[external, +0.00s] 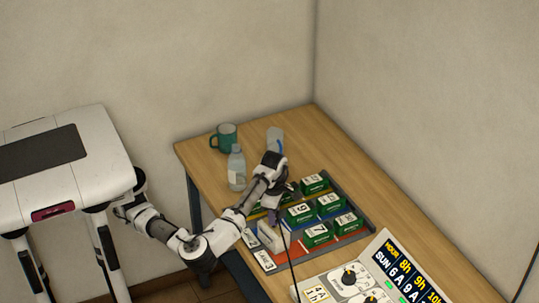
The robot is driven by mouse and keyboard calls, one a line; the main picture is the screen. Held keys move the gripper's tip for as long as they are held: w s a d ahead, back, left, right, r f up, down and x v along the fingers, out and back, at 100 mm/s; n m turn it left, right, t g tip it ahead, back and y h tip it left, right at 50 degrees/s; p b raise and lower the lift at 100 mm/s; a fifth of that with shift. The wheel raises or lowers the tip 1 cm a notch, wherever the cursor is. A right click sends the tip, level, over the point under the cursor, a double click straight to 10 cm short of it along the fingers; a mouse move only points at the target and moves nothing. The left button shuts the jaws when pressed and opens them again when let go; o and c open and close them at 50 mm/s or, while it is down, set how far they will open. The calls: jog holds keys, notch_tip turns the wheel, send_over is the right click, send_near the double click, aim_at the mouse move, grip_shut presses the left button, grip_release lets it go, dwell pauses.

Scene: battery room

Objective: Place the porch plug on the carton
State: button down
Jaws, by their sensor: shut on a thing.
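My gripper (274,200) is over the near left part of a dark tray on the table, pointing down. It is shut on a small dark thing, which I take to be the porch plug; the fingers and arm mostly hide it. A thin black cable (290,258) hangs from just below the gripper toward the table's front edge. Several green and white numbered boxes (317,235) stand in the tray to the right of my gripper. A pale grey block (269,237) lies tilted just below it. I cannot tell which of these is the carton.
A clear bottle (237,168), a green mug (224,138) and a clear container (275,139) stand behind my arm. A white panel with dials (353,283) and a black number board (408,272) are at the front right. The table (350,157) is bare along the right wall.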

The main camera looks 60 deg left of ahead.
jog(key=shift+f, duration=0.15)
jog(key=c, duration=1.3)
grip_release()
jog(key=shift+o, duration=0.2)
notch_tip(320, 180, up, 12)
jog(key=shift+r, duration=0.2)
